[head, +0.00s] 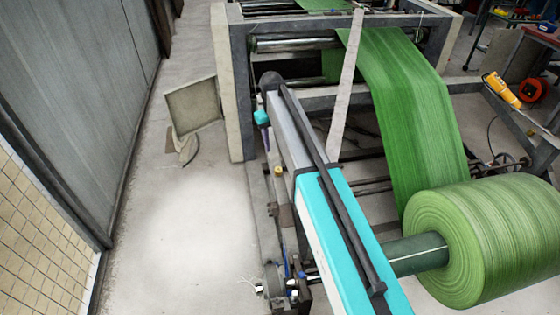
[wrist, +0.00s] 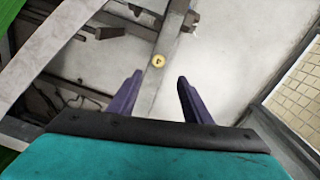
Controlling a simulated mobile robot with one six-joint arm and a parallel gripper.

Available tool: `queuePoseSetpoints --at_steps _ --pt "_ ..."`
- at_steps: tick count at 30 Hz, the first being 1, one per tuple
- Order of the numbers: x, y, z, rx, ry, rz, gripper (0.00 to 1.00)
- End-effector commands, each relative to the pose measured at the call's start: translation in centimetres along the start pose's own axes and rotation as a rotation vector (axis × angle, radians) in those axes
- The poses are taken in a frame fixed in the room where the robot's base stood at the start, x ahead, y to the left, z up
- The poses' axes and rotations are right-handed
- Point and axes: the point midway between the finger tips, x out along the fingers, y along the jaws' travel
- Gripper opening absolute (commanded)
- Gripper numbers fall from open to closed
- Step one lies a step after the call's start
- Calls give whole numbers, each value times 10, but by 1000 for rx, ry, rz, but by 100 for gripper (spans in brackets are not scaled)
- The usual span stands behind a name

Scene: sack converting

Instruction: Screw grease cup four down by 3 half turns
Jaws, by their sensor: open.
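A small round yellow cap with a dark mark, which looks like the grease cup (wrist: 158,60), sits on a narrow grey rail in the wrist view. The mark is too small to read surely. My gripper (wrist: 159,76) is open and empty, its two purple fingers apart. The cup shows just beyond the fingertips, roughly centred between them, and nothing touches it. In the head view a small yellow cap (head: 278,171) shows on the machine's low side rail, left of my arm; I cannot tell whether it is the same cup.
A large green roll (head: 490,240) sits on its shaft at the right, its green web (head: 400,110) running up to the machine frame. A grey panel (head: 193,106) stands left of the frame. The pale floor (head: 185,220) at the left is clear up to the wall.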

Motion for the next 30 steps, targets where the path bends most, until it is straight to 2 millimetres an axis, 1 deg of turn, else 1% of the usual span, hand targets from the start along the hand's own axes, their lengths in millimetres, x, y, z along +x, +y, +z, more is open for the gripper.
queuePoseSetpoints --at_steps 14,20,25,30 --pt "0 3 1 4 0 0 45" --pt "4 4 1 5 -1 0 45" --pt "14 5 1 6 0 0 45" --pt "30 5 1 6 -1 0 45"
